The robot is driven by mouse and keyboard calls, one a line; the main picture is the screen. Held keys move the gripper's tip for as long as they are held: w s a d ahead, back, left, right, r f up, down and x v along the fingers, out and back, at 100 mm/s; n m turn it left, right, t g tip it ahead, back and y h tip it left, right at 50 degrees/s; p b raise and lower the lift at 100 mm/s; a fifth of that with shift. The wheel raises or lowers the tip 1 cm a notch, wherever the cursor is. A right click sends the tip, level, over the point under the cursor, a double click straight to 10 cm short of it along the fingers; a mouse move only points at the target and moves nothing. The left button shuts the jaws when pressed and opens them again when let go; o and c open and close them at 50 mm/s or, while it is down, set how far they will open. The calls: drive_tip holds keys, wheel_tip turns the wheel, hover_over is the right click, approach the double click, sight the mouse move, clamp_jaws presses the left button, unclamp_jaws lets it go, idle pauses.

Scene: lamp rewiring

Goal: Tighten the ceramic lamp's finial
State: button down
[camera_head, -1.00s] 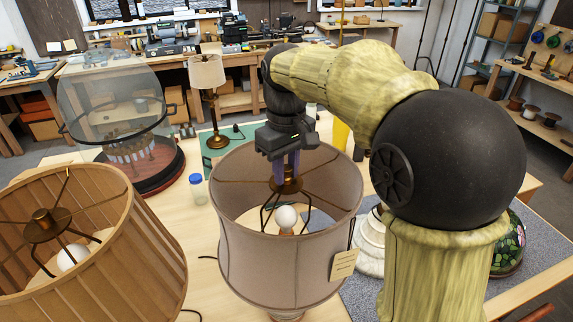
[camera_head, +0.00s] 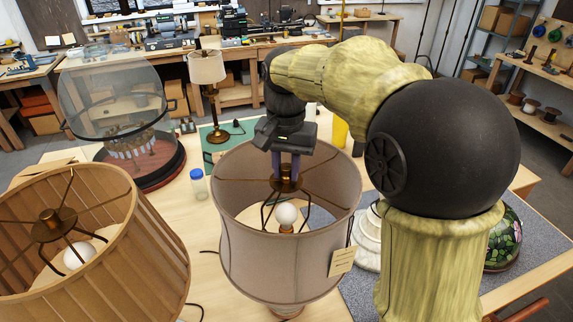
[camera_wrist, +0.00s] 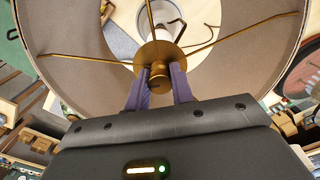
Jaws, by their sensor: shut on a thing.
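The middle lamp has a taupe fabric shade (camera_head: 285,250) with a tag (camera_head: 342,262) on its side; its base is mostly hidden below the shade. Wire spokes cross the shade's open top to a brass hub, where the brass finial (camera_wrist: 159,78) sits. My gripper (camera_head: 286,172) points down over this hub. Its two purple fingers stand on either side of the finial and are shut on it. The wrist view also shows my gripper (camera_wrist: 160,86) with the finial between the fingertips. A white bulb (camera_head: 286,214) shows inside the shade.
A wooden-slatted lampshade (camera_head: 120,240) stands close on the left. A glass dome (camera_head: 112,92) on a dark round base is behind it. A blue-capped bottle (camera_head: 198,184), a small lamp (camera_head: 207,68) and a green mat are nearby. A stained-glass shade (camera_head: 505,240) is at right.

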sight(287, 167)
drive_tip(key=m, duration=0.5)
drive_tip(key=shift+r+m+p, duration=0.1)
drive_tip(key=shift+m+p, duration=0.2)
drive_tip(key=shift+p, duration=0.05)
drive_tip(key=m, duration=0.6)
drive_tip(key=shift+p, duration=0.35)
drive_tip(key=c, duration=1.2)
unclamp_jaws()
wheel_tip(287, 167, up, 17)
drive_tip(key=b, duration=0.1)
drive_tip(key=shift+r, duration=0.15)
